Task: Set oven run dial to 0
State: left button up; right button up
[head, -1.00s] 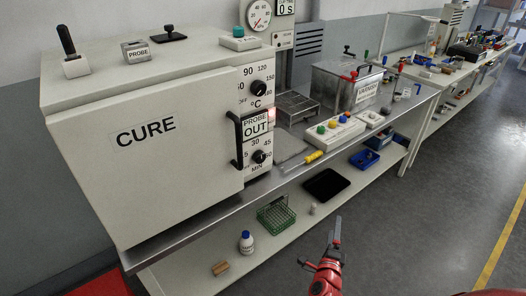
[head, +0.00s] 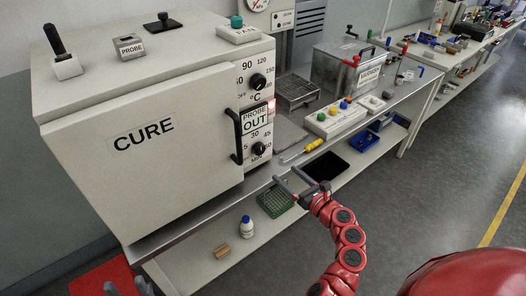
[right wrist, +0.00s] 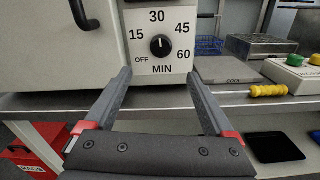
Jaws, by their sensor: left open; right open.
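The oven (head: 140,130), marked CURE, has two black dials on its right-hand panel. The lower dial (head: 259,148), marked MIN, is the timer; in the right wrist view the same dial (right wrist: 160,45) sits among OFF, 15, 30, 45 and 60. Its white mark seems to point up near 30. The upper °C dial (head: 258,81) is above it. My right gripper (head: 292,180) is open and empty, in front of and below the timer dial; its fingers (right wrist: 160,95) point at the panel, apart from the dial. My left gripper (head: 127,288) is open at the bottom left edge, only its tips showing.
The black door handle (head: 237,137) stands out just left of the dials. A yellow-handled screwdriver (head: 303,150) and a button box (head: 335,119) lie on the bench to the right. The lower shelf holds a green rack (head: 275,202) and a white bottle (head: 246,226).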

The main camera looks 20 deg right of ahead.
aim_at(261, 152)
jog(key=x, duration=1.3)
jog(key=shift+w, duration=0.35)
jog(key=c, duration=1.4)
